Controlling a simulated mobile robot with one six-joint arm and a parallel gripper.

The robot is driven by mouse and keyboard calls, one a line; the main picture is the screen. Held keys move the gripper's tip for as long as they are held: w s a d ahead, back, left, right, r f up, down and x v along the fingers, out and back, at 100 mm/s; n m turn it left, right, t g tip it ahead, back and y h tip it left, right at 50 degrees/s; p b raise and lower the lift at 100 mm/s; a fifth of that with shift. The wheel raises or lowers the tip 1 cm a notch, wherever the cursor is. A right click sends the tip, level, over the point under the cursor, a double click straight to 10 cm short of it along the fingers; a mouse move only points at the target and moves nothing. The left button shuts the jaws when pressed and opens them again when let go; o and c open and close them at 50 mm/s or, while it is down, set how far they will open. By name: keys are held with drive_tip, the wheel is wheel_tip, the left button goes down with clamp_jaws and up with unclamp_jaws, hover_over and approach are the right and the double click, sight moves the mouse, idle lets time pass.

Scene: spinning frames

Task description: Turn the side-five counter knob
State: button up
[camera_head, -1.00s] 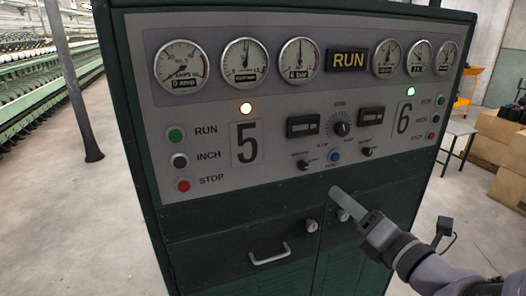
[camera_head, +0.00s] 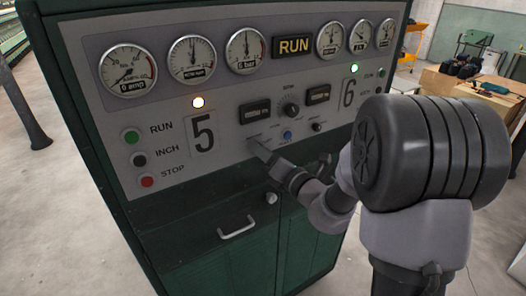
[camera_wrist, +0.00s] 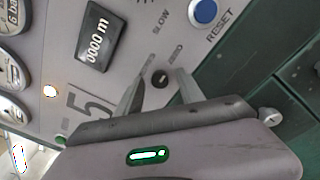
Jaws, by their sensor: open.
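The side-five counter knob (camera_wrist: 160,78) is a small black knob below the left counter window (camera_head: 255,112). In the wrist view it shows between the two fingertips of my gripper (camera_wrist: 158,80), with a gap on each side. My gripper is open and close to the panel; I cannot tell whether the fingers reach past the knob's face. In the head view my gripper (camera_head: 260,148) covers the knob. The counter window also shows in the wrist view (camera_wrist: 100,37).
A blue RESET button (camera_head: 287,135), a central dial (camera_head: 290,107) and the side-six counter knob (camera_head: 317,127) lie to the right. RUN (camera_head: 131,136), INCH and STOP buttons sit at left. Cabinet doors with a handle (camera_head: 237,228) are below.

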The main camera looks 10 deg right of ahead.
drive_tip(key=shift+c, duration=0.3)
clamp_jaws()
drive_tip(key=n+h+b, duration=0.1)
drive_tip(key=n+b, duration=1.6)
drive_tip(key=shift+s+b, duration=0.1)
drive_tip(key=shift+b, duration=0.2)
drive_tip(key=shift+r+n, duration=0.1)
drive_tip(key=shift+n, duration=0.2)
